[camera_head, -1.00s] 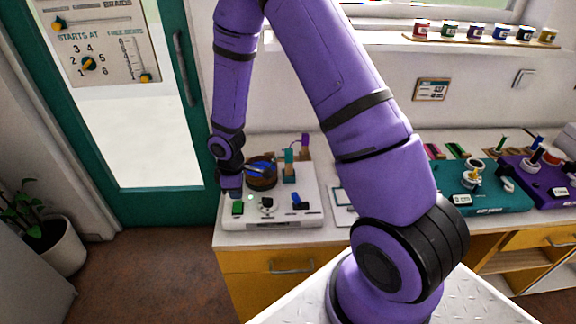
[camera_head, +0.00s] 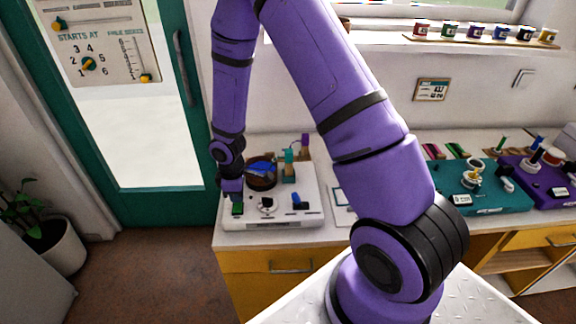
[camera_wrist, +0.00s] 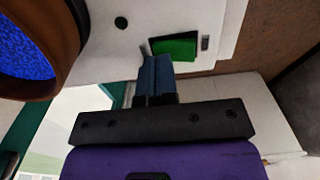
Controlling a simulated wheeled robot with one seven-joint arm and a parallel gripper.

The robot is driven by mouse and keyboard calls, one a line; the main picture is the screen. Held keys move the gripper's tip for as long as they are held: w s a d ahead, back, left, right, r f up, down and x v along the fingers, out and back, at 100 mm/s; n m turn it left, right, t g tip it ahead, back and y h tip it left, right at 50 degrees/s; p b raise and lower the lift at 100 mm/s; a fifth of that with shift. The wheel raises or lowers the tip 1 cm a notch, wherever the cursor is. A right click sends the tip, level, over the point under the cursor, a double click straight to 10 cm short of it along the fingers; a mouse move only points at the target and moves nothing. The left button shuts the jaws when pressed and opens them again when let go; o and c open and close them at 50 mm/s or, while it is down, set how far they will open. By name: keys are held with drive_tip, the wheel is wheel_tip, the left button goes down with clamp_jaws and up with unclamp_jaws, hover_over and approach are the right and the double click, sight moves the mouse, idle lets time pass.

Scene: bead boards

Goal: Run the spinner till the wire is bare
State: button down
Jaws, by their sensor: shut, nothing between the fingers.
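The spinner is a white machine (camera_head: 285,218) on the counter's left end. Its brown bowl (camera_head: 262,184) holds blue beads; the wrist view shows the beads (camera_wrist: 25,55) closely inside the rim. I cannot make out the wire, or whether the bowl turns. A green button (camera_head: 238,208) sits at the machine's front left; it also shows in the wrist view (camera_wrist: 175,47). My gripper (camera_head: 234,197) is shut and empty, with its tips (camera_wrist: 155,58) right beside the button. I cannot tell whether they touch it. A dial (camera_head: 267,205) and a blue control (camera_head: 300,201) sit farther right.
A teal board (camera_head: 490,195) and a purple board (camera_head: 540,180) lie farther right. The teal door (camera_head: 170,208) is to the left. Paint pots (camera_head: 480,32) line the sill.

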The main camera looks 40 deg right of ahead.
drive_tip(key=shift+r, duration=1.95)
drive_tip(key=shift+r, duration=0.1)
drive_tip(key=shift+d+r, duration=0.1)
drive_tip(key=shift+r, duration=0.3)
drive_tip(key=s+d+r+m+t+h, duration=0.1)
drive_tip(key=s+d+r+m, duration=0.15)
drive_tip(key=r, duration=0.95)
drive_tip(key=s+d+r+m+t, duration=0.2)
drive_tip(key=s+r+m, duration=0.15)
drive_tip(key=r, duration=0.85)
drive_tip(key=s+r+m+t, duration=0.1)
drive_tip(key=s+r+m, duration=0.1)
drive_tip(key=s+r, duration=0.4)
drive_tip(key=s+r+m+t+y, duration=0.1)
drive_tip(key=s+r+m, duration=0.2)
drive_tip(key=s+r, duration=0.4)
drive_tip(key=s, duration=0.6)
drive_tip(key=shift+s+d, duration=0.25)
drive_tip(key=shift+s, duration=0.05)
drive_tip(key=shift+r, duration=0.1)
